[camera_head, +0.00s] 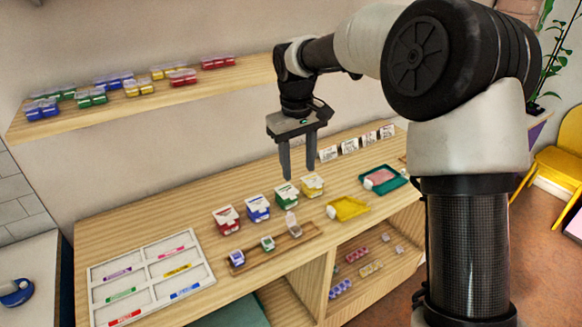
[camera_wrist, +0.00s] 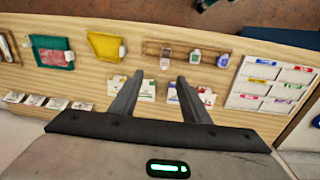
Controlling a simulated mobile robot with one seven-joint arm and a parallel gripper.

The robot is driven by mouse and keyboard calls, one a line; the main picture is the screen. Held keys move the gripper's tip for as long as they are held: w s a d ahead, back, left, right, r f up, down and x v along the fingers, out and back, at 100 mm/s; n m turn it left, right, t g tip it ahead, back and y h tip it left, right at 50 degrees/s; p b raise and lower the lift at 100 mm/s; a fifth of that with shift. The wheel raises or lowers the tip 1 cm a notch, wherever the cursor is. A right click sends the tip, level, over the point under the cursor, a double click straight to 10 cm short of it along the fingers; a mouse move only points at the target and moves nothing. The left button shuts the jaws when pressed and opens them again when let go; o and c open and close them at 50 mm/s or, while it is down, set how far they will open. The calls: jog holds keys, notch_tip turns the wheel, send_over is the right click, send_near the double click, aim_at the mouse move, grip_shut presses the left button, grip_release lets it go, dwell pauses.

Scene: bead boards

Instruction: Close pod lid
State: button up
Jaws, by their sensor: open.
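Three small pods stand in a row on a long wooden tray (camera_head: 252,262) on the table. The right-hand pod (camera_head: 295,231) has a pale pinkish lid (camera_head: 291,217) standing up, so it looks open; its hinge is too small to see. The middle pod (camera_head: 267,243) is green and the left pod (camera_head: 237,258) is blue-violet; both look closed. In the wrist view the pinkish pod (camera_wrist: 166,57) is beyond the fingertips, with the other two to its right. My gripper (camera_head: 299,174) is open and empty, in the air above the coloured boxes behind the tray; it also shows in the wrist view (camera_wrist: 161,80).
Red (camera_head: 226,219), blue (camera_head: 258,208), green (camera_head: 286,194) and yellow (camera_head: 312,185) boxes stand behind the tray. A yellow tray (camera_head: 347,208) and a teal tray (camera_head: 383,180) lie right. A white sorting board (camera_head: 150,277) lies left. A shelf (camera_head: 150,101) with coloured boxes hangs behind.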

aim_at(290, 218)
jog(key=shift+g, duration=0.3)
jog(key=w+f, duration=0.1)
jog(key=f, duration=0.5)
jog(key=w+a+f+p, duration=0.1)
jog(key=f, duration=0.6)
jog(key=w+a+f+p, duration=0.1)
jog(key=f, duration=0.5)
jog(key=shift+w+a+f, duration=0.1)
jog(key=shift+a+f, duration=0.1)
jog(key=shift+a, duration=0.05)
jog(key=shift+c, duration=0.5)
grip_shut()
